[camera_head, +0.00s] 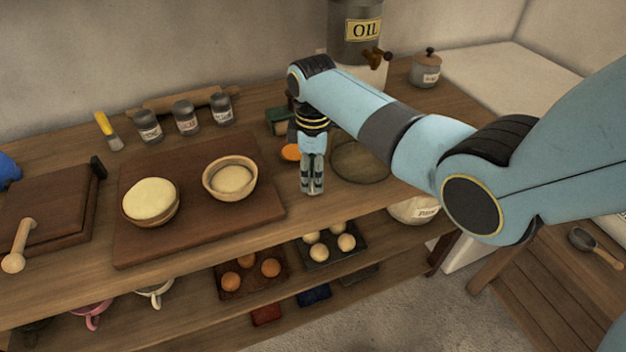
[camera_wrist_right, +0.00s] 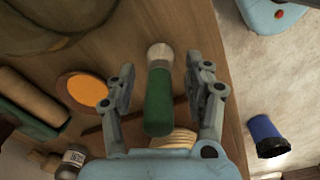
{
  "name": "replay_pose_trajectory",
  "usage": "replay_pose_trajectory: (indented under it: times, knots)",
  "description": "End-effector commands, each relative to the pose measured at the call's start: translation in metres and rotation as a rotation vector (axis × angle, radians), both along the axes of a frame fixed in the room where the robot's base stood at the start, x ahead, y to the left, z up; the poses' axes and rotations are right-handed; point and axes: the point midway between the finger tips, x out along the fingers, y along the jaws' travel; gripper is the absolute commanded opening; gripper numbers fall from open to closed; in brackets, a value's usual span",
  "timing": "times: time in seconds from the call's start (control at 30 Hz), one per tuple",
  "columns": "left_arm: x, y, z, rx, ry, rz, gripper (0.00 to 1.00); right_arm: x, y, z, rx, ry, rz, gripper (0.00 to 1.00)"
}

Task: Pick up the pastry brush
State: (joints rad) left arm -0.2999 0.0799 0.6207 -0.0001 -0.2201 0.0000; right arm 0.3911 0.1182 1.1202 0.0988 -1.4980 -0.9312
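A brush with a green handle and pale bristles (camera_wrist_right: 158,90) shows in the right wrist view, lying between the two fingers of my right gripper (camera_wrist_right: 165,95). Gaps show on both sides of it, so the fingers are open and not closed on it. A second brush, with a yellow handle (camera_head: 105,127), lies at the back left of the counter. My left gripper is not in view.
An orange disc (camera_head: 291,152) lies just left of the right gripper. A dark round ring or plate (camera_head: 360,163) lies right of it. A brown board (camera_head: 200,225) with two bowls stands left. Several jars and an oil canister (camera_head: 356,30) stand behind.

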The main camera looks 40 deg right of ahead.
Motion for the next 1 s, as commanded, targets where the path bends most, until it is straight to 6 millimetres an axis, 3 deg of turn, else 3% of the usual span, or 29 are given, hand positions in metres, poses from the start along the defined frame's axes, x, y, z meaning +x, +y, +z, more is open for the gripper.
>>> replay_pose_trajectory:
  times: [0.03,0.4,0.77,1.0]
  knots:
    - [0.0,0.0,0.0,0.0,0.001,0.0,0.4,0.0,0.0,0.0,0.0,0.0,0.0,0.45]
    - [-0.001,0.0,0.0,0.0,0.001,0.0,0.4,0.0,0.0,0.0,0.001,0.001,0.0,0.0]
    - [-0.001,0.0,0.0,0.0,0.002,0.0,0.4,0.0,0.0,0.004,0.0,0.0,0.0,0.0]
    - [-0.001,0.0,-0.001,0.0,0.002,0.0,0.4,0.002,-0.001,0.038,0.0,-0.005,0.0,0.0]
